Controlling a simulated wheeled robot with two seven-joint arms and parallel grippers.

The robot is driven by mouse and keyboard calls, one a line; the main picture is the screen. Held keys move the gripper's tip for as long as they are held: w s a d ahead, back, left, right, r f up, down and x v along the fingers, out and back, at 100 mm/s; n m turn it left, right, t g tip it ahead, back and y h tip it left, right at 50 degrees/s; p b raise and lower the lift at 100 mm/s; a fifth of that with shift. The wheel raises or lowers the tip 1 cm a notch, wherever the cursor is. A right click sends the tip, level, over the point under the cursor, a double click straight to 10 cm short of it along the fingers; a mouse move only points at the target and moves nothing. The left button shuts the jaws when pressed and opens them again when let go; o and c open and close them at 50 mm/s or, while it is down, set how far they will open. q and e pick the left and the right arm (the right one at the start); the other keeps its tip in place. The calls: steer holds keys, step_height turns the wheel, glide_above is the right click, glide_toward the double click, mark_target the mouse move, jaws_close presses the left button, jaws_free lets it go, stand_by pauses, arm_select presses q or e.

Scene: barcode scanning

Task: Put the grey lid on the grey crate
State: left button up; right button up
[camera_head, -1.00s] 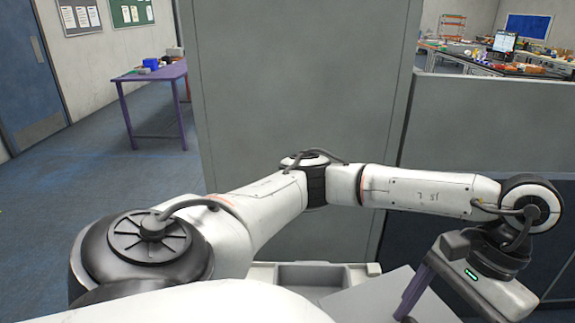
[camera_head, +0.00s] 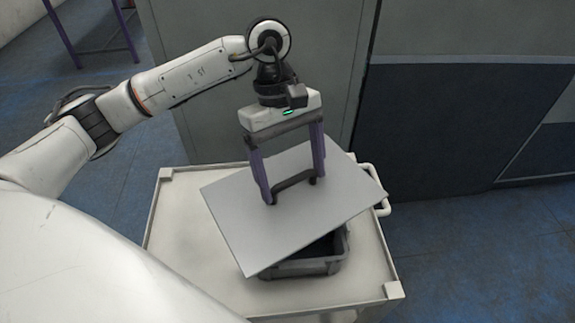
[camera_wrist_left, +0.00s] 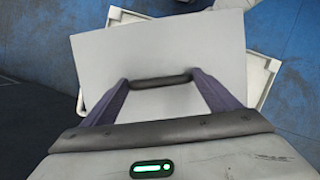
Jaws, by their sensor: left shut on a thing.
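The flat grey lid (camera_head: 240,220) with a dark handle (camera_head: 294,182) shows in the head view. My left gripper (camera_head: 292,190) is shut on the lid's handle and holds the lid over the grey crate (camera_head: 305,266). The lid is turned at an angle to the crate, and the crate's near side and part of its dark inside show beneath it. Most of the crate is hidden by the lid. The left wrist view also shows the lid (camera_wrist_left: 200,55) and the handle (camera_wrist_left: 160,82) between my fingers. My right gripper is in neither view.
The crate stands on a white cart (camera_head: 185,250) with raised edges and a side handle (camera_head: 380,205). The cart's left part is bare. A grey partition wall (camera_head: 310,75) stands behind the cart. Blue floor (camera_head: 480,250) is free to the right.

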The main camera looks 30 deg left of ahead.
mark_target(289, 167)
arm_select(q)
steer(key=w+f+n+t, duration=0.1)
steer(key=n, duration=0.2)
steer(key=w+a+f+n+t+b, duration=0.1)
steer(key=n, duration=0.2)
steer(key=w+a+f+n+t+b, duration=0.1)
steer(key=w+n, duration=0.1)
steer(key=n, duration=0.2)
steer(key=shift+w+a+f, duration=0.1)
steer(key=shift+a, duration=0.05)
steer(key=n, duration=0.1)
steer(key=w+a+n+b, duration=0.1)
steer(key=shift+f+n+t, duration=0.2)
steer(key=shift+n+t, duration=0.1)
steer(key=shift+f+b, duration=1.1)
steer(key=shift+f, duration=0.55)
step_height(289, 167, down, 5)
steer(key=b, duration=0.3)
steer(key=shift+f+b, duration=0.15)
steer(key=shift+b, duration=0.2)
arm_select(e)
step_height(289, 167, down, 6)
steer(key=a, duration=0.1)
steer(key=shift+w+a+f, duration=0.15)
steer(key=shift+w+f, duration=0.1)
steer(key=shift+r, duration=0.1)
arm_select(q)
steer(key=o, duration=1.5)
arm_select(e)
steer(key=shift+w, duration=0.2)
